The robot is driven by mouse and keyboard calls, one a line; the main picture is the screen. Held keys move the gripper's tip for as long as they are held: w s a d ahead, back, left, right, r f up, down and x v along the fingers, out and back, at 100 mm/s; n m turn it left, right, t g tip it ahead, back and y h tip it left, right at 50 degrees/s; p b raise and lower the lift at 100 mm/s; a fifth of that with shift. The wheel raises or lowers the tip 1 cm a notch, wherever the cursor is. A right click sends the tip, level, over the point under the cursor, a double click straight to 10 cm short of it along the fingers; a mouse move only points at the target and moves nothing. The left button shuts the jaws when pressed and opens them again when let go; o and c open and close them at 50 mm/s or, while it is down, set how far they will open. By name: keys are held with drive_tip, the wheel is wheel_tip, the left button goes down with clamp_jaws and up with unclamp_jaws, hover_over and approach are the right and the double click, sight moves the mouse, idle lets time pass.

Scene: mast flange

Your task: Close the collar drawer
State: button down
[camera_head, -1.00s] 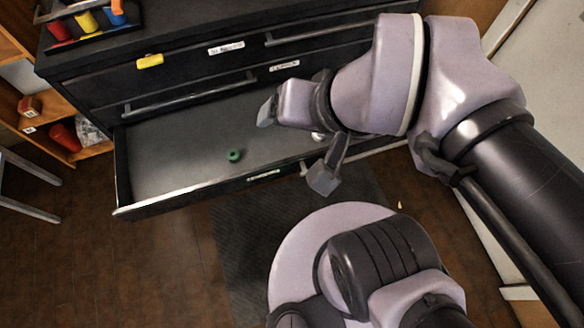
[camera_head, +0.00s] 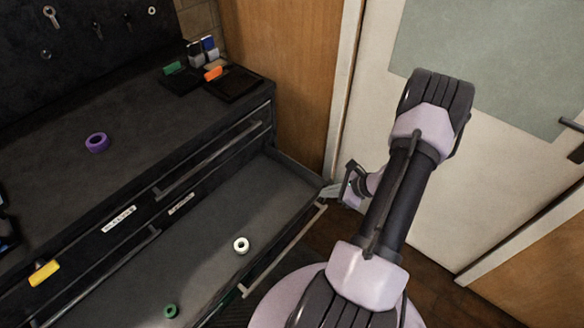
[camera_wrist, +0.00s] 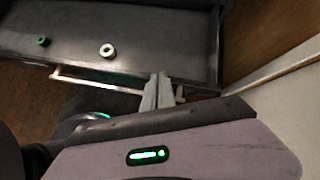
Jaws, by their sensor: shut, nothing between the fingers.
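The open drawer (camera_head: 265,200) is pulled out from the dark cabinet and shows a grey liner. A white ring (camera_head: 241,245) and a green ring (camera_head: 171,311) lie inside it; both also show in the wrist view, the white one (camera_wrist: 107,50) and the green one (camera_wrist: 43,41). A long bar handle (camera_head: 285,248) runs along the drawer's front. My gripper (camera_head: 332,190) is shut and empty at the right end of the drawer front. In the wrist view its fingertips (camera_wrist: 158,88) overlap the front edge near the handle's right end; I cannot tell whether they touch.
The cabinet top (camera_head: 60,190) holds a purple ring (camera_head: 97,142) and dark trays with small items at the back. A yellow piece (camera_head: 44,272) is on the cabinet front at left. A wooden panel and a white door (camera_head: 400,170) stand close on the right.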

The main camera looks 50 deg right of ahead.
sight(309, 208)
drive_tip(key=s+d+f+m+h, duration=0.2)
drive_tip(key=s+f+m, duration=0.3)
drive_tip(key=s+f, duration=0.3)
drive_tip(key=b+x, duration=0.1)
drive_tip(key=x, duration=0.2)
drive_tip(key=b+x, duration=0.1)
drive_tip(key=x, duration=0.3)
drive_tip(key=b+x, duration=0.1)
drive_tip(key=x, duration=0.3)
drive_tip(key=shift+w+a+b, duration=0.3)
drive_tip(key=shift+w+a, duration=0.1)
drive_tip(key=w, duration=0.2)
drive_tip(key=w+b, duration=0.1)
drive_tip(key=shift+w+a+r, duration=0.1)
drive_tip(key=shift+w+r, duration=0.25)
drive_tip(key=shift+w, duration=0.15)
